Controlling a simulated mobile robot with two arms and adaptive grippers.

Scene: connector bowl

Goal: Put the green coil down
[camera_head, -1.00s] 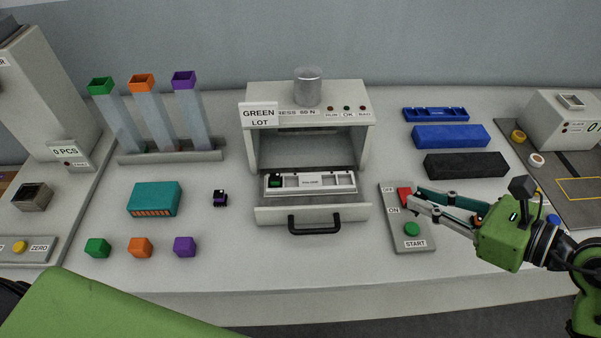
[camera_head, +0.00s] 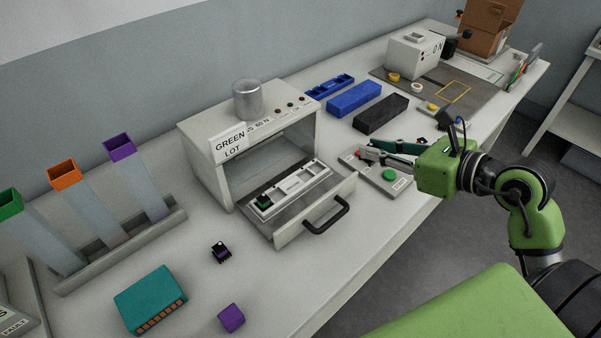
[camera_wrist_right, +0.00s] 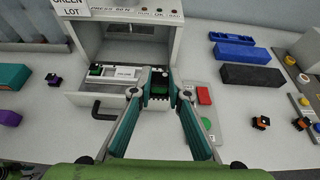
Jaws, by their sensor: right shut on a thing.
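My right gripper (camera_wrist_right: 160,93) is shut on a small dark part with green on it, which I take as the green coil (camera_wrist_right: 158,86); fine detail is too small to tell. In the head view my right gripper (camera_head: 362,152) is over the back part of the switch panel, to the right of the open drawer. The held part cannot be made out there. Another dark and green part (camera_head: 264,202) sits in the left end of the white fixture (camera_head: 297,184) in the drawer. My left gripper is not in view.
The press (camera_head: 205,150) stands behind its pulled-out drawer (camera_head: 290,233). The switch panel (camera_head: 389,186) has a green START button (camera_head: 390,174). Blue (camera_head: 354,98) and black (camera_head: 380,114) blocks lie behind the gripper. A teal box (camera_head: 150,298) and purple cube (camera_head: 231,318) lie left.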

